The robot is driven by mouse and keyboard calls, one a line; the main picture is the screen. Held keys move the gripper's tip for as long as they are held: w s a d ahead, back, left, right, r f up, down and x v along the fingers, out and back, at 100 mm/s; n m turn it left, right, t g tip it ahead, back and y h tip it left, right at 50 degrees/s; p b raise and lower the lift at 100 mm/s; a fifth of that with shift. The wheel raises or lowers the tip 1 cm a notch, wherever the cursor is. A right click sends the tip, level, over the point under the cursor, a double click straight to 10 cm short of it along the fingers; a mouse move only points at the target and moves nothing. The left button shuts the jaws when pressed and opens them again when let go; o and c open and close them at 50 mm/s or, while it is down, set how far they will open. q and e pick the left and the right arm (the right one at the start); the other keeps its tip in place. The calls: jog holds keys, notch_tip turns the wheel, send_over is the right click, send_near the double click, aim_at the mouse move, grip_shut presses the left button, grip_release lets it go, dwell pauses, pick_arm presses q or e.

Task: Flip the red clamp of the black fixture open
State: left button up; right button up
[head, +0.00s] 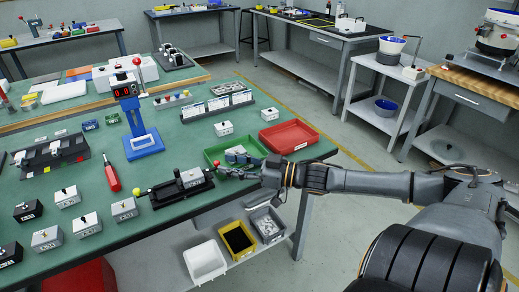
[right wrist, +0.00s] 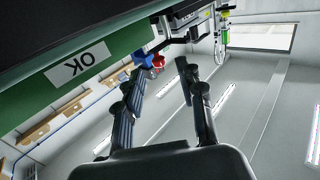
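The black fixture (head: 160,198) lies near the front edge of the green table, with a grey box (head: 191,177) seated in it and a yellow-green ball knob (head: 137,191) at its left end. The small red clamp handle (head: 216,164) shows at its right end, by my right fingertips. My right gripper (head: 230,170) reaches in from the right, low over the table's edge. In the right wrist view its two fingers (right wrist: 158,72) stand apart, with the red clamp tip (right wrist: 158,61) beyond and between them. I cannot tell whether they touch it. My left gripper is not in view.
A green tray (head: 214,153) sits right behind my right gripper; its wall with an OK label (right wrist: 110,55) fills the wrist view's left. A red tray (head: 290,137) is farther right. Several small boxes and a red-handled screwdriver (head: 109,175) lie left. Bins (head: 205,262) stand on the shelf below.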

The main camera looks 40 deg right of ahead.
jog(key=v, duration=0.7)
jog(key=shift+s+d, duration=0.15)
jog(key=shift+s, duration=0.05)
dwell(0.8)
